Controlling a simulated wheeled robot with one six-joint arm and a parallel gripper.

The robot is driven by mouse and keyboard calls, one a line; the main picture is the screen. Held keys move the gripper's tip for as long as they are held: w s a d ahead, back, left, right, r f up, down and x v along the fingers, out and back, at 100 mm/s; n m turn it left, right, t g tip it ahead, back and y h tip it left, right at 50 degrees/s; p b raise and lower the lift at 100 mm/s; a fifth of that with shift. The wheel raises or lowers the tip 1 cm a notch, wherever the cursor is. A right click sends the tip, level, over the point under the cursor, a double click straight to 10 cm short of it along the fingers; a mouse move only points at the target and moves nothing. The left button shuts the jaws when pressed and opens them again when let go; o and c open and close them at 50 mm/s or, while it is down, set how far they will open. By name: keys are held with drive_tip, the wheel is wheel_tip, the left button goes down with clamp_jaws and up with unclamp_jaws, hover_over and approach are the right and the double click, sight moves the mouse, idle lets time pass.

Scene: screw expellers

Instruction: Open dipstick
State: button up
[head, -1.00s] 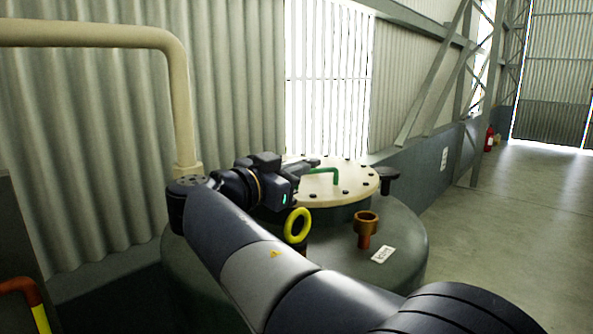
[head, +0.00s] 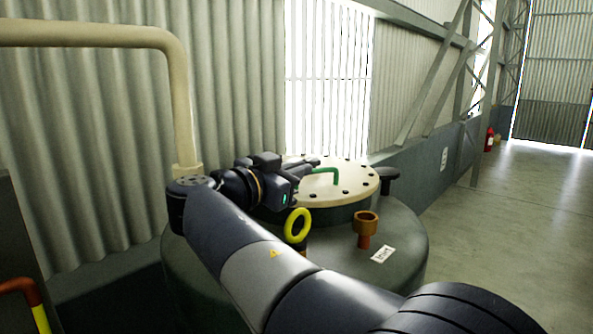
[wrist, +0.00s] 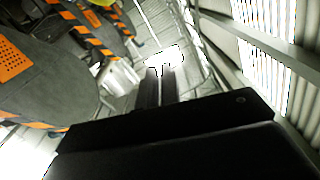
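A yellow ring (head: 298,225), which looks like the dipstick handle, stands upright on the dark green tank top (head: 400,240). My arm hides part of its base. My gripper (head: 314,163) is beyond the ring, over the left part of the cream round lid, and apart from the ring. In the wrist view its two dark fingers (wrist: 158,86) run close together with a narrow gap and nothing seen between them. I cannot tell whether they are fully shut. The ring is not clearly seen in the wrist view.
The cream lid (head: 355,185) carries a green handle (head: 325,171) and several bolts. A copper-brown fitting (head: 366,228) and a white label (head: 383,254) are right of the ring. A black knob (head: 388,175) is behind. A beige pipe (head: 180,100) rises at left. Open floor lies right.

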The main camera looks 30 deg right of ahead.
drive_tip(key=o, duration=0.6)
drive_tip(key=shift+b+v, duration=1.6)
drive_tip(key=shift+v, duration=3.8)
